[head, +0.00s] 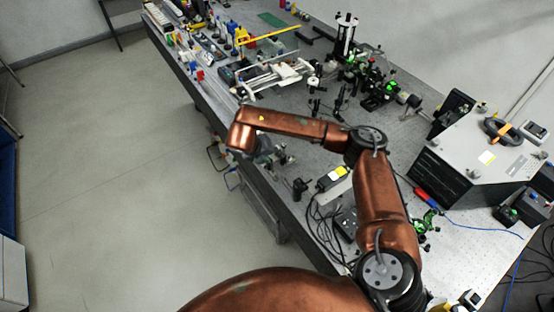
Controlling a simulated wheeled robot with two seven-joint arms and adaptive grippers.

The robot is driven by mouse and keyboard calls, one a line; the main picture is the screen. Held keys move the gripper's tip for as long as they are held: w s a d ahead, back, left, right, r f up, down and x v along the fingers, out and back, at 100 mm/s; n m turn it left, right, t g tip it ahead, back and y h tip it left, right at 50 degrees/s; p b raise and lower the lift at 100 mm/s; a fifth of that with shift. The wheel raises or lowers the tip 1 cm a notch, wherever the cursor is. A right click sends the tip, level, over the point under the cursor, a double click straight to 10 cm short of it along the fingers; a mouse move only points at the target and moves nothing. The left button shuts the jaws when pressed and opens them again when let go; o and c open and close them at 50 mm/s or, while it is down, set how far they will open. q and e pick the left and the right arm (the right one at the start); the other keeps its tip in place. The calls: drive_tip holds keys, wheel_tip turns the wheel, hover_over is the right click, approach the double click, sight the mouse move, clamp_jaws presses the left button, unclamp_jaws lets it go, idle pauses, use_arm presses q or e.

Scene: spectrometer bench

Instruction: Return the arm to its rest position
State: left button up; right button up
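My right arm, copper-coloured with dark joints, rises from the bottom right and bends left over the near edge of the optical bench (470,255). My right gripper (274,158) shows small and grey beside and below the wrist, at the bench's near edge. It is partly hidden by the arm, and its fingers are too small to tell open from shut. I see nothing clearly held in it. My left gripper is not in view.
A grey instrument box (478,160) with a clamp meter (503,131) on top stands at the right. Green-lit optics (388,88) and a white rail assembly (275,77) stand behind the arm. Cables (325,225) lie near the front edge. The floor (100,190) at the left is clear.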

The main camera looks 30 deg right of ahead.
drive_tip(key=shift+s+a+r, duration=0.15)
drive_tip(key=shift+a+r, duration=0.2)
drive_tip(key=shift+r, duration=0.2)
